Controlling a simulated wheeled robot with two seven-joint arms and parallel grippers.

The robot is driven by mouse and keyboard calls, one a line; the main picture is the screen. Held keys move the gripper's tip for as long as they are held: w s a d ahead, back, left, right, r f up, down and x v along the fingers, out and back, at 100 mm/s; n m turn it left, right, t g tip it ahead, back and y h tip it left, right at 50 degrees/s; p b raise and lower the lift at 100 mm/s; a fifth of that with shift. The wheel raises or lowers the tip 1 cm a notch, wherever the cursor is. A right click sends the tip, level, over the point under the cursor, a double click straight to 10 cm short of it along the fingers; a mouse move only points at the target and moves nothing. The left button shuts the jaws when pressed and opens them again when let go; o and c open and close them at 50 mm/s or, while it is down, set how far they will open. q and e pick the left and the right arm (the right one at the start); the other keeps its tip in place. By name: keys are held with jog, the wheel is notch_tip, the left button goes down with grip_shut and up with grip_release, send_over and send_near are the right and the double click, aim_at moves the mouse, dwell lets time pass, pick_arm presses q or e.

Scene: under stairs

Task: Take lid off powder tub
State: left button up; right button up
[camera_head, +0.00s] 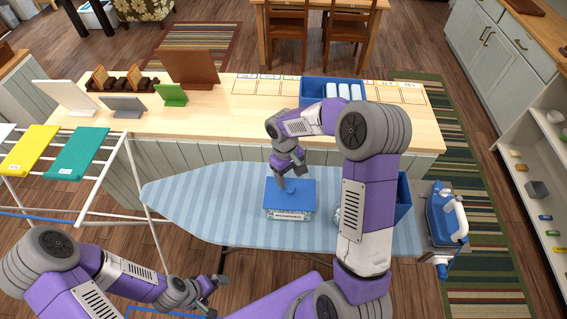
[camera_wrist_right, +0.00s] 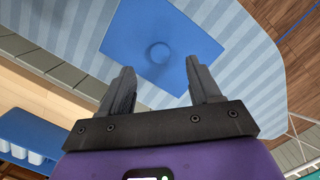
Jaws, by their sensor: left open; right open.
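The powder tub (camera_head: 289,214) is a box with a patterned pale body and a flat blue lid (camera_head: 302,192). It stands upright on the striped ironing board, lid on. In the right wrist view the lid (camera_wrist_right: 135,40) is a blue square with a round knob (camera_wrist_right: 160,53) in its middle. My right gripper (camera_head: 288,175) is over the lid in the head view, fingers down. In the right wrist view its open fingers (camera_wrist_right: 160,82) are apart and empty, with the knob beyond them. My left gripper (camera_head: 215,294) is open and empty, low at the front left.
The ironing board (camera_head: 200,208) is clear left of the tub. A wooden counter (camera_head: 210,115) runs behind; a drying rack (camera_head: 95,190) is at left.

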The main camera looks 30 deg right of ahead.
aim_at(290, 189)
notch_tip(290, 189, down, 5)
jog(key=shift+d+f, duration=0.1)
jog(key=shift+s+f, duration=0.3)
jog(key=shift+s, duration=0.05)
jog(key=shift+w, duration=0.1)
jog(key=shift+w+f, duration=0.1)
jog(key=shift+c, duration=0.3)
grip_shut()
